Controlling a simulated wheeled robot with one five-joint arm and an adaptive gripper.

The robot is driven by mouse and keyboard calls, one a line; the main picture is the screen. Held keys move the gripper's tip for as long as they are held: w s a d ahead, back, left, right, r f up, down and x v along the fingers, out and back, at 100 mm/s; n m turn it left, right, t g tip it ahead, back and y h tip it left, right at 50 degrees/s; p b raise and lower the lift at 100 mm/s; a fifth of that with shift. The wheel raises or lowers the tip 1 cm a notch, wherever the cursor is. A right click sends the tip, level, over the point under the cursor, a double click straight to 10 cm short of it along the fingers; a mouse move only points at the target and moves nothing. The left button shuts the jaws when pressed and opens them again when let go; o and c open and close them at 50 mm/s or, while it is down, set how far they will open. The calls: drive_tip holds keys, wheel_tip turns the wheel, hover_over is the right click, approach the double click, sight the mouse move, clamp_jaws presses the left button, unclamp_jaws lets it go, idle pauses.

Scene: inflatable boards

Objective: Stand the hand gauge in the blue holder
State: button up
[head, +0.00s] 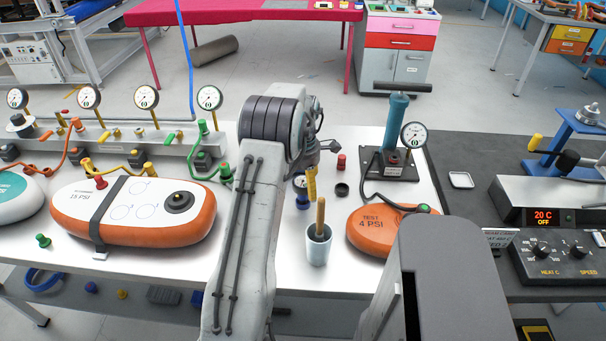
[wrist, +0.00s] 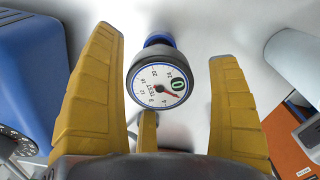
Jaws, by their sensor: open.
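The hand gauge (wrist: 160,85) has a round white dial in a dark rim and a blue end. My gripper is open. In the head view the gauge (head: 301,182) is beside the visible yellow finger of my gripper (head: 311,185), above the white table. A large blue body (wrist: 32,65), possibly the blue holder, is left of the fingers in the wrist view. My arm hides that area in the head view.
A pale cup (head: 318,249) with a wooden handle in it stands close by. An orange test pad (head: 370,235) is to its right, and a larger orange-and-white pad (head: 130,222) to the left. A manifold with several gauges (head: 120,140) lines the back.

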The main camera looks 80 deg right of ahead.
wheel_tip(320, 180, up, 12)
idle(0.6)
idle(0.6)
